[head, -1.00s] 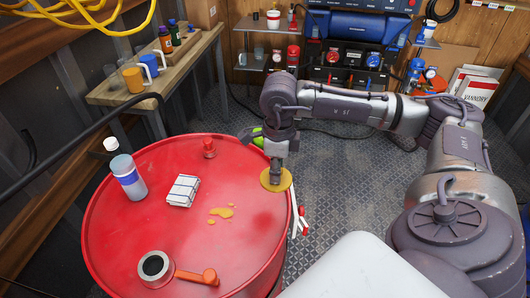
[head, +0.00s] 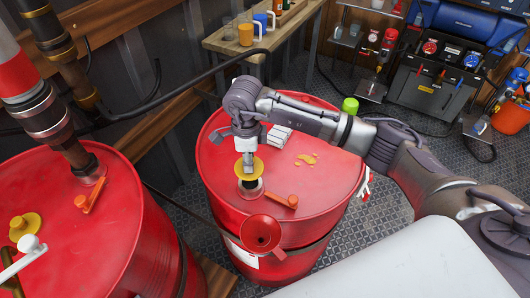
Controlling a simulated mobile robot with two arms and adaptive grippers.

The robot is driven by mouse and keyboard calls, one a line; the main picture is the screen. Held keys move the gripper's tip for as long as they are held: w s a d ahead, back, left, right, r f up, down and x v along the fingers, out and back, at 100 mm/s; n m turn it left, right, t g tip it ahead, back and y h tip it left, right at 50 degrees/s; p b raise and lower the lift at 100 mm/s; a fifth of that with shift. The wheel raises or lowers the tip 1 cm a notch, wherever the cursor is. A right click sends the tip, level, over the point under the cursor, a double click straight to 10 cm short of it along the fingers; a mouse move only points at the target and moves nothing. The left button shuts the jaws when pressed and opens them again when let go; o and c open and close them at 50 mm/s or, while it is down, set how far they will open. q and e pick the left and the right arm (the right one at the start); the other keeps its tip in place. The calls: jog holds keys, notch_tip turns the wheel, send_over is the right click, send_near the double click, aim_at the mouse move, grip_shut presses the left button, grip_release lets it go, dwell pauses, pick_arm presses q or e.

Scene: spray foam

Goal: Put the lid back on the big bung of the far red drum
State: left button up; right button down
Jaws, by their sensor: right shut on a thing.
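My right gripper (head: 246,158) is shut on the yellow round lid (head: 249,170). The lid is just behind and seemingly above the opening, which remains partly visible. I cannot tell whether they touch. The gripper hides part of the lid. My left gripper is not in view.
An orange-handled tool (head: 281,200) lies beside the opening, and a red funnel (head: 262,233) is at the drum's front side. A second red drum (head: 140,235) with a pump stands left.

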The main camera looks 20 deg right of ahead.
jog(key=shift+a+f, duration=0.1)
jog(key=shift+a, duration=0.1)
jog(key=shift+d+f, duration=0.15)
jog(key=shift+f, duration=0.25)
jog(key=shift+d+f+b, duration=0.1)
jog(key=shift+f+b, duration=0.45)
jog(key=shift+f, duration=0.1)
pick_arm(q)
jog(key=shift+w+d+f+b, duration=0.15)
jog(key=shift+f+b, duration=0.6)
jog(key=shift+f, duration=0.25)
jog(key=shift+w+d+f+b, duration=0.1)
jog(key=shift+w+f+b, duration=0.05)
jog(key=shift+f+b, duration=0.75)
pick_arm(e)
jog(key=shift+f, duration=2.1)
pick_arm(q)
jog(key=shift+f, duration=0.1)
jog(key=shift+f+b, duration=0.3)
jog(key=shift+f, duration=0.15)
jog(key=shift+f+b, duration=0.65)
pick_arm(e)
jog(key=shift+f, duration=0.2)
